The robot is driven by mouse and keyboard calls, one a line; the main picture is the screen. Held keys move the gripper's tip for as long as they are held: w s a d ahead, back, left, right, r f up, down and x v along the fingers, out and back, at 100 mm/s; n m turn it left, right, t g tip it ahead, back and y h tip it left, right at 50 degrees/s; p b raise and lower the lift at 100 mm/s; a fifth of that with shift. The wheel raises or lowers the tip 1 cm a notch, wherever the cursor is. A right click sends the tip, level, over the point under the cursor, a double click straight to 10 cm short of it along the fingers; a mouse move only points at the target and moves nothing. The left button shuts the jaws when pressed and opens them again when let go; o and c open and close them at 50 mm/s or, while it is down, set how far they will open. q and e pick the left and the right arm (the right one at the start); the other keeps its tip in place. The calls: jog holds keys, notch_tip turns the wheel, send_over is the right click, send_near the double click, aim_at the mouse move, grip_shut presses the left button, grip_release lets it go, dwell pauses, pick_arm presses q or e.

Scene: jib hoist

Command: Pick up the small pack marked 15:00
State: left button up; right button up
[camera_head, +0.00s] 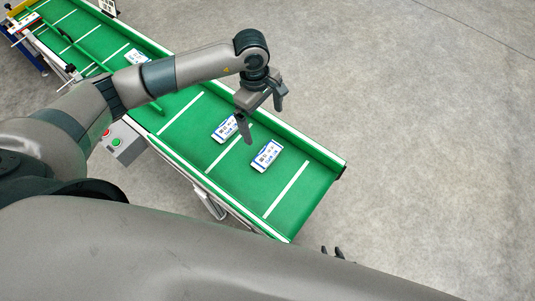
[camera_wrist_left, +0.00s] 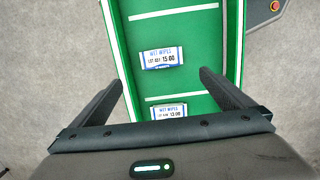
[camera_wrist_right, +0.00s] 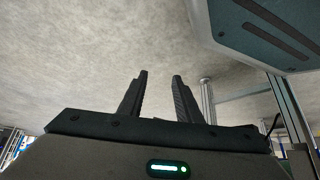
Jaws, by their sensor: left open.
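The pack marked 15:00 (camera_wrist_left: 161,60) is a small white and blue wet wipes pack lying flat on the green conveyor belt (camera_head: 203,115). In the head view it appears to be the pack nearer the belt's lower-right end (camera_head: 267,157). A similar pack (camera_wrist_left: 169,112) lies beyond a white line; its mark looks like 13:00, and it shows in the head view (camera_head: 224,129). My left gripper (camera_head: 262,122) is open and empty above the belt, apart from both packs, its fingers pointing down. My right gripper (camera_wrist_right: 160,76) is open and empty, away from the belt.
Another pack (camera_head: 137,57) lies farther up the belt, partly behind my left arm. Low rails edge the belt. A control box (camera_head: 122,143) with red and green buttons stands on its near side. The concrete floor (camera_head: 420,110) to the right is clear.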

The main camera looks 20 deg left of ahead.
pick_arm(q)
jog(key=shift+f, duration=0.1)
jog(key=p, duration=0.2)
send_over(267, 153)
notch_tip(267, 153, down, 11)
jog(key=shift+r, duration=0.2)
jog(key=shift+f, duration=0.7)
pick_arm(e)
jog(key=shift+s+d+f+g, duration=0.1)
jog(key=shift+s+d+f, duration=0.05)
jog(key=shift+s, duration=0.4)
jog(key=shift+s+d+f+g, duration=0.1)
jog(key=shift+s, duration=0.5)
jog(key=shift+s+d+f+g, duration=0.1)
jog(key=shift+s+d+f, duration=0.05)
jog(key=shift+s, duration=0.4)
pick_arm(q)
jog(key=shift+p, duration=0.3)
